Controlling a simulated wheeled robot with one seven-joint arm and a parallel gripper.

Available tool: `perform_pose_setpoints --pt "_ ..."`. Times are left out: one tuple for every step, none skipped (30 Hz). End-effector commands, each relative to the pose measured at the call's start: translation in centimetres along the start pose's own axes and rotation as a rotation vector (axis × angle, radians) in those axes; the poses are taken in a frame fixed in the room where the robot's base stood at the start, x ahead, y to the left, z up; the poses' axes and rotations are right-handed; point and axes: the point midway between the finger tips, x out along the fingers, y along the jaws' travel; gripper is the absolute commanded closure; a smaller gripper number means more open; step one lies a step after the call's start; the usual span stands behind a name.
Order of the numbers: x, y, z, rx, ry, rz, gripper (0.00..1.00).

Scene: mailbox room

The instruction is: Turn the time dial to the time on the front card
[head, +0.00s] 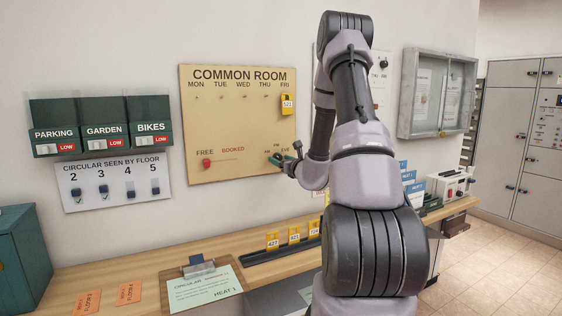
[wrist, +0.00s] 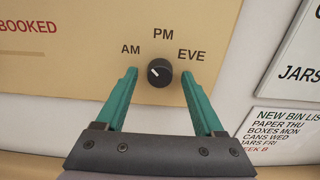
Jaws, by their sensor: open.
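The time dial (wrist: 159,73) is a round black knob at the board's lower right. AM, PM and EVE are printed around it, and its white mark points up-left, towards AM. My gripper (wrist: 159,70) has two green fingers spread apart, one on each side of the dial in the wrist view, with visible gaps. In the head view my gripper (head: 281,159) is at the board and hides the dial. Several yellow numbered cards stand in a black rack; the frontmost-looking card (head: 272,242) shows a number, and I cannot read a time on it.
The COMMON ROOM board (head: 225,120) has a yellow tag (head: 288,103) under FRI and a red slider (head: 207,163) at FREE. A clipboard (head: 203,285) lies on the wooden counter (head: 120,268). A bin list (wrist: 285,135) hangs right of the board.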

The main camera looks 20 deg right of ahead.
Motion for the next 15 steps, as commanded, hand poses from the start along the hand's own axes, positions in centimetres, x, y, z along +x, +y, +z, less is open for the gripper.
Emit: perform_pose_setpoints --pt "0.03 0.01 0.00 0.000 0.000 0.000 0.30" --pt "0.02 0.01 0.00 0.000 0.000 0.000 0.30" --pt "0.01 0.01 -0.01 0.000 0.000 0.000 0.30" --pt "0.01 0.01 -0.01 0.000 0.000 0.000 0.30" --pt "0.00 0.01 -0.01 0.000 0.000 0.000 0.30" --pt "0.00 0.01 -0.01 0.000 0.000 0.000 0.38" --pt "-0.01 0.01 -0.01 0.000 0.000 0.000 0.49" --pt "-0.01 0.01 -0.01 0.000 0.000 0.000 0.61" --pt "-0.01 0.01 -0.01 0.000 0.000 0.000 0.76" --pt "-0.02 0.00 -0.01 0.000 0.000 0.000 0.87" --pt "-0.02 0.00 -0.01 0.000 0.000 0.000 0.99" --pt "-0.02 0.00 -0.01 0.000 0.000 0.000 1.00" --pt "-0.02 0.00 -0.01 0.000 0.000 0.000 1.00" --pt "-0.02 0.00 -0.01 0.000 0.000 0.000 1.00" --pt "-0.03 0.00 -0.01 0.002 0.000 0.000 1.00"
